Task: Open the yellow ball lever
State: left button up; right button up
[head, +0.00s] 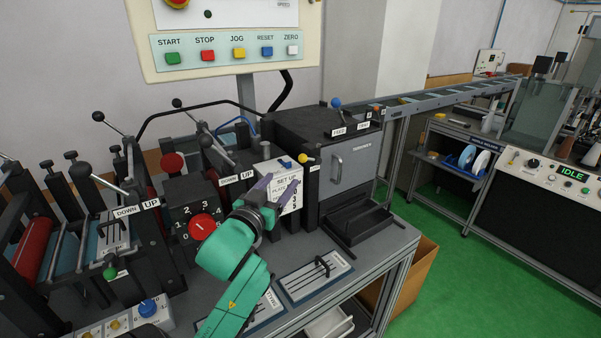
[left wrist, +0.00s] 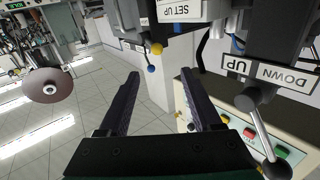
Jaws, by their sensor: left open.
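The yellow ball lever (head: 304,158) stands at the right of the white SET UP box, on the dark machine. Its ball also shows in the left wrist view (left wrist: 156,48), ahead of my fingers and between their lines. My left gripper (head: 276,188) is open, with its two purple fingers in front of the SET UP box, left of and below the yellow ball. In the left wrist view the space between the fingers (left wrist: 160,95) is empty, and neither finger touches the ball. My right gripper is not in view.
A blue ball lever (head: 336,103) rises behind. The SET UP box (head: 287,190) is close beside my fingers. A red dial (head: 203,227) and black-knobbed levers stand to the left. A dark tray (head: 357,222) lies right of the gripper. The control panel (head: 230,50) hangs above.

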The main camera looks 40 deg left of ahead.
aim_at(302, 161)
pick_arm(q)
jog(key=x, duration=1.2)
jog(key=shift+w+d+f, duration=0.1)
jog(key=shift+w+d, duration=0.2)
jog(key=shift+w, duration=0.05)
jog(key=shift+w+f+p, duration=0.1)
jog(key=shift+w+p, duration=0.15)
jog(key=shift+p, duration=0.05)
jog(key=shift+s, duration=0.1)
grip_shut()
jog(key=t+b, duration=0.1)
jog(key=b, duration=0.2)
jog(key=f+n+b, duration=0.1)
jog(key=b, duration=0.2)
jog(key=shift+s+a+f+t+y, duration=0.1)
jog(key=shift+s+f+t+y, duration=0.1)
jog(key=shift+t+y, duration=0.15)
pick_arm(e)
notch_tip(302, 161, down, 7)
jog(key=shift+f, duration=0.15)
